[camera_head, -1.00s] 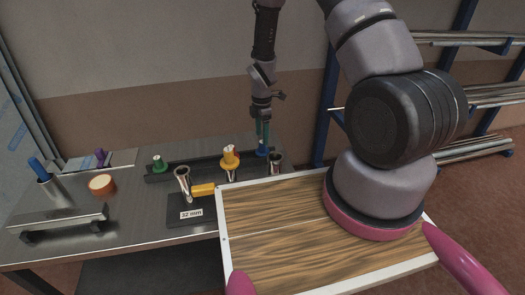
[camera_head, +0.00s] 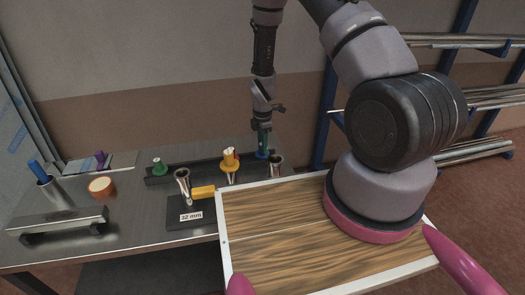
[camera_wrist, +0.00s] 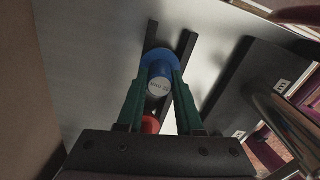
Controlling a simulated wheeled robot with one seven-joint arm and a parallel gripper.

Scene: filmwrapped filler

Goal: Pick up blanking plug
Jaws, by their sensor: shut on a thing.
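A blue blanking plug (camera_wrist: 160,75) with a wide flange and printing on its pale end face sits between my green fingertips in the wrist view. In the head view the blue plug (camera_head: 262,155) is at the right end of a dark rack (camera_head: 205,168), mostly hidden by the fingers. My gripper (camera_head: 263,148) points down over it and is shut on it. It also shows in the wrist view (camera_wrist: 160,82). I cannot tell whether the plug is clear of the rack.
The rack also bears a green plug (camera_head: 159,165) and a yellow plug (camera_head: 230,158). Metal tubes, one on a base marked 32 mm (camera_head: 191,215), stand in front. A wood-topped tray (camera_head: 219,228) is to the right. A red part (camera_wrist: 150,124) shows in the wrist view.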

